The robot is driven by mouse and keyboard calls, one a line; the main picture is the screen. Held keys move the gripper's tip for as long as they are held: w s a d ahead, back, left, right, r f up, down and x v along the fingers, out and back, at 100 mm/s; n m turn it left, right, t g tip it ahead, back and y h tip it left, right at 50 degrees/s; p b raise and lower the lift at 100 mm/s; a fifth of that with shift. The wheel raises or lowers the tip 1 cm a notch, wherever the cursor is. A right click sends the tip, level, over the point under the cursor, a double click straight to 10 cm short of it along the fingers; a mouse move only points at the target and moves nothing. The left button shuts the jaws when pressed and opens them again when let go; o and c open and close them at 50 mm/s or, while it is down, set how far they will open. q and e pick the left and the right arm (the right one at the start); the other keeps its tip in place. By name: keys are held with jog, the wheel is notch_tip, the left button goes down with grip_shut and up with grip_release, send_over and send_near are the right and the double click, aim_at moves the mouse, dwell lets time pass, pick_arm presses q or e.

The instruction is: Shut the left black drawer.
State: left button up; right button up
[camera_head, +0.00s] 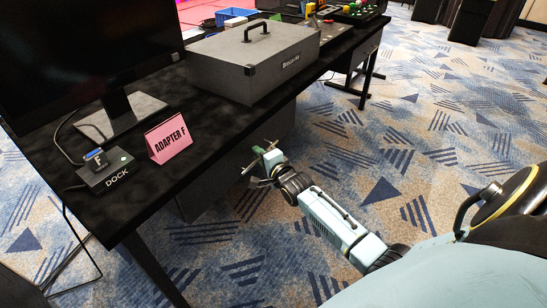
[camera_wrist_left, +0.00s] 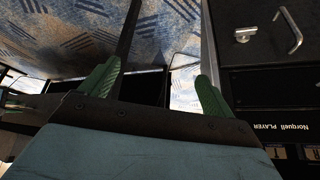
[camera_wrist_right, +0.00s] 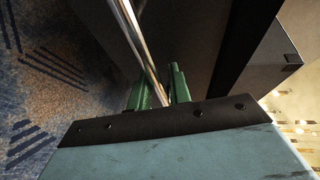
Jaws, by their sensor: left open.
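A dark grey drawer unit (camera_head: 203,192) hangs under the black table; the table hides most of it, and I cannot tell how far a drawer stands out. My right gripper (camera_head: 257,160) is beside the table's front edge, below the tabletop. In the right wrist view its green fingers (camera_wrist_right: 159,88) are close together on either side of a shiny metal bar (camera_wrist_right: 140,40), which looks like a handle. My left gripper (camera_wrist_left: 158,82) is out of the head view; in its wrist view its fingers are wide apart and empty.
A black panel with a silver handle (camera_wrist_left: 290,30) is near my left gripper. Carpet (camera_head: 420,130) at the right is clear.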

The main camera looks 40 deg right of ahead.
pick_arm(q)
jog(key=s+a+f+g+p, duration=0.1)
jog(key=a+f+p, duration=0.1)
jog(key=f, duration=0.4)
jog(key=s+a+f+g+y+p, duration=0.1)
jog(key=a+f+g+p, duration=0.1)
jog(key=f, duration=0.4)
jog(key=shift+s+a+f+p, duration=0.15)
jog(key=shift+s+a+p, duration=0.2)
jog(key=shift+a+p, duration=0.25)
pick_arm(e)
jog(key=s+a+r, duration=0.1)
jog(key=s+r, duration=0.1)
jog(key=s, duration=1)
jog(key=shift+s, duration=0.4)
